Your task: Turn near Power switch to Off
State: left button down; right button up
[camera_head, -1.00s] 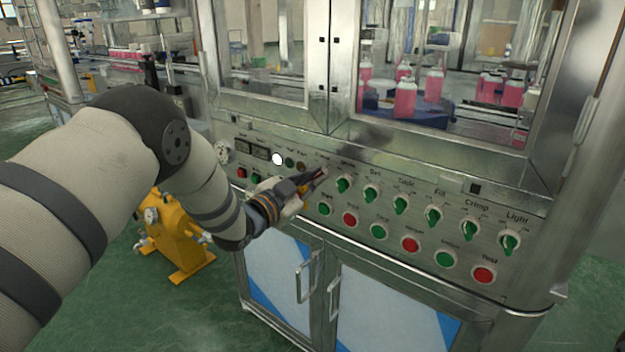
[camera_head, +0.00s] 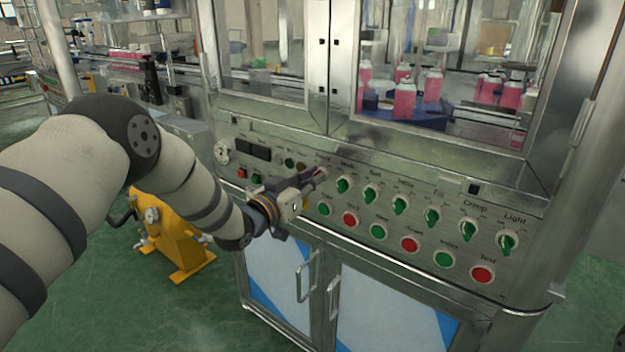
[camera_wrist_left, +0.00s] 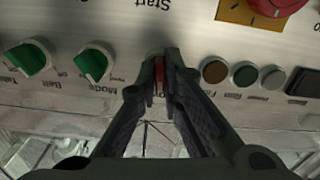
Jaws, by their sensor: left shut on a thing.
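The near Power switch is a small red-faced knob (camera_wrist_left: 159,75) on the grey control panel, mostly hidden between my fingers; its label cannot be read. My left gripper (camera_head: 318,174) is at the panel, left of the row of green knobs. In the left wrist view the gripper (camera_wrist_left: 160,65) has its two dark fingertips closed on either side of the red knob. My right gripper is not in view.
Green selector knobs (camera_head: 371,194) continue to the right, with green and red push buttons (camera_head: 350,219) below. Small indicator lamps (camera_wrist_left: 244,74) sit beside the fingers. Cabinet doors with handles (camera_head: 306,274) are below, and a yellow machine (camera_head: 170,235) stands left.

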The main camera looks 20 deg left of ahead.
pick_arm(q)
jog(key=shift+f+n, duration=0.15)
jog(key=shift+n, duration=2.05)
jog(key=c, duration=1.7)
grip_release()
jog(key=v, duration=1.2)
